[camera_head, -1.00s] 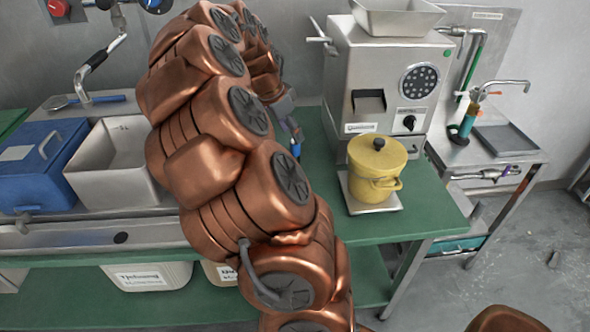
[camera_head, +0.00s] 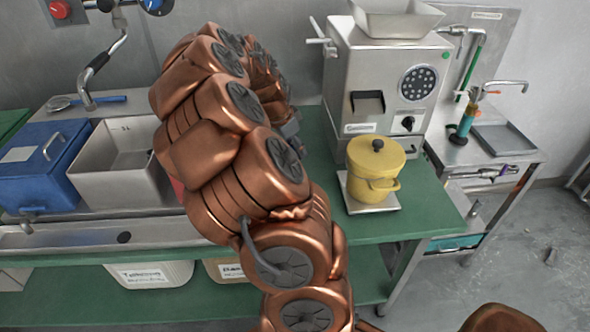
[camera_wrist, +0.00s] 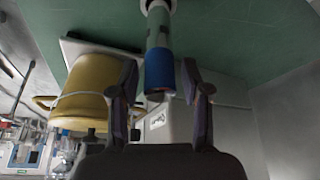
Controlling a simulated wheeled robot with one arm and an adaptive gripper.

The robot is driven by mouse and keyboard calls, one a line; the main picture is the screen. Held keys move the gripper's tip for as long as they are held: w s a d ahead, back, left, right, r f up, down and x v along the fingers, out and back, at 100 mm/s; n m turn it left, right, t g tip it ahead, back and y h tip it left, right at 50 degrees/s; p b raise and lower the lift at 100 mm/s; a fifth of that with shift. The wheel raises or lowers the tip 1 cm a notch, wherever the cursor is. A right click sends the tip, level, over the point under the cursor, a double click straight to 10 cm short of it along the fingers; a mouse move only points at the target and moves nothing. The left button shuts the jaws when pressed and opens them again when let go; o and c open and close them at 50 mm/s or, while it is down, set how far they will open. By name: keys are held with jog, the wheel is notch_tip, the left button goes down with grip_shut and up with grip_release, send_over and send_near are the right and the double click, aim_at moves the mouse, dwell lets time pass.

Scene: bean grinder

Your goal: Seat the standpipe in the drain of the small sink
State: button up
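A grey-green pipe with a blue sleeve (camera_wrist: 159,72), which looks like the standpipe, rises from a pale ring on the green bench in the wrist view. My gripper (camera_wrist: 158,95) is open, with one finger on each side of the blue end and gaps showing between them. In the head view my arm hides the gripper and this pipe. A small steel sink (camera_head: 507,139) with a tap (camera_head: 505,84) is on the right-hand stand; its drain cannot be made out.
A yellow pot (camera_head: 374,172) stands on a pale plate right of my arm, and beside the fingers in the wrist view (camera_wrist: 92,85). The steel grinder (camera_head: 385,85) is behind it. A blue bin (camera_head: 40,170) and a steel basin (camera_head: 118,165) are at left. The bench's right front is clear.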

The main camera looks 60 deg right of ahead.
grip_shut()
jog(key=shift+r, duration=0.15)
dwell(0.4)
